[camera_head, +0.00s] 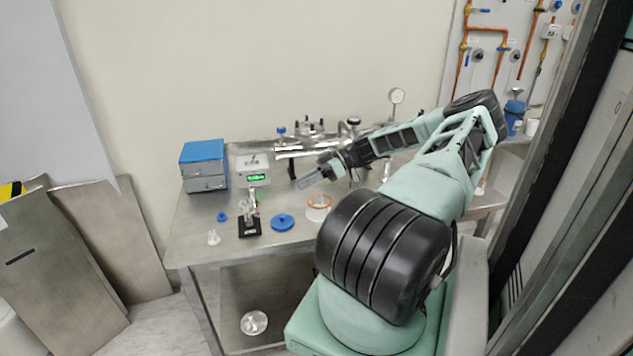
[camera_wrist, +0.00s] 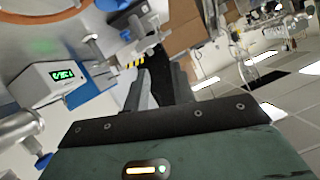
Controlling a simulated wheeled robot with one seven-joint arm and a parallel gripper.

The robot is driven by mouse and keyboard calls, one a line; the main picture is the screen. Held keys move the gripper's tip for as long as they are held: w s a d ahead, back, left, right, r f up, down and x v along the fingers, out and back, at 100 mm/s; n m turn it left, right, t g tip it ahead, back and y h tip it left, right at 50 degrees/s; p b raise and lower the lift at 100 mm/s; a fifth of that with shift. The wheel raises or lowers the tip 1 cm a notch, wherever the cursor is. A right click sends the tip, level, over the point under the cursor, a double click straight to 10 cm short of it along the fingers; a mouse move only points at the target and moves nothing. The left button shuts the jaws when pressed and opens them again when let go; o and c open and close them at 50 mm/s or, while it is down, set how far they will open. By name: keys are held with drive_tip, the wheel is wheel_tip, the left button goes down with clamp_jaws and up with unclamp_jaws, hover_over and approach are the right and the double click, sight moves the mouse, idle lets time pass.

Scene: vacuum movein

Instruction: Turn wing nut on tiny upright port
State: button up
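A metal tube assembly (camera_head: 318,146) with several upright fittings and clamps lies along the back of the steel table. The tiny upright port and its wing nut are too small to tell apart from the other fittings. My gripper (camera_head: 303,185) is in front of the assembly, above the table, pointing left and down. In the wrist view my gripper (camera_wrist: 150,68) shows two dark fingers close together, with nothing clearly held. Metal fittings (camera_wrist: 145,35) show beyond the fingertips, apart from them as far as I can see. The gap between the fingers is unclear.
The steel table (camera_head: 190,240) holds a blue box (camera_head: 203,152), a gauge with a green display (camera_head: 255,178), a blue disc (camera_head: 282,222) and an orange-rimmed ring (camera_head: 319,203). A dial gauge (camera_head: 397,96) stands behind.

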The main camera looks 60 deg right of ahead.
drive_tip(key=shift+b+v, duration=0.3)
drive_tip(key=shift+v, duration=1.5)
